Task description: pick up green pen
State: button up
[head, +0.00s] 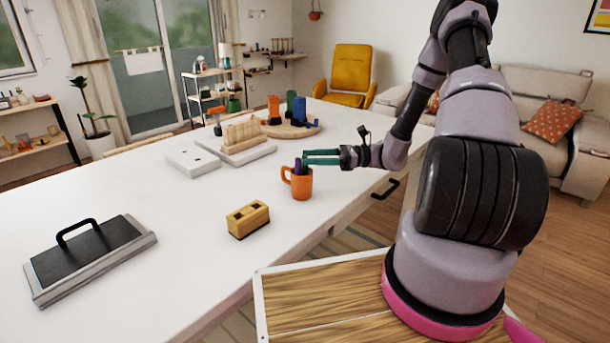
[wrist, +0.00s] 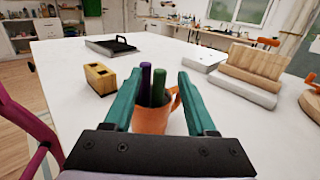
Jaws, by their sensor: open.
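The green pen (wrist: 158,86) stands upright in an orange mug (wrist: 151,121), beside a purple pen (wrist: 145,78). In the head view the mug (head: 301,186) is on the white table, with the purple pen (head: 298,166) showing above its rim; I cannot make out the green pen there. My gripper (head: 306,157) is level and open at the mug's top. In the wrist view its teal fingers (wrist: 158,84) stand one on each side of the two pens, with gaps on both sides. The pens' lower parts are hidden inside the mug.
A yellow block with dark slots (head: 248,219) stands near the mug. A dark-topped tray with a handle (head: 92,258) lies at the left. A wooden rack (head: 241,136) and a round board (head: 309,131) with coloured cylinders stand farther back. The white table (head: 150,200) is clear between them.

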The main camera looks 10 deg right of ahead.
grip_shut()
dwell(1.3)
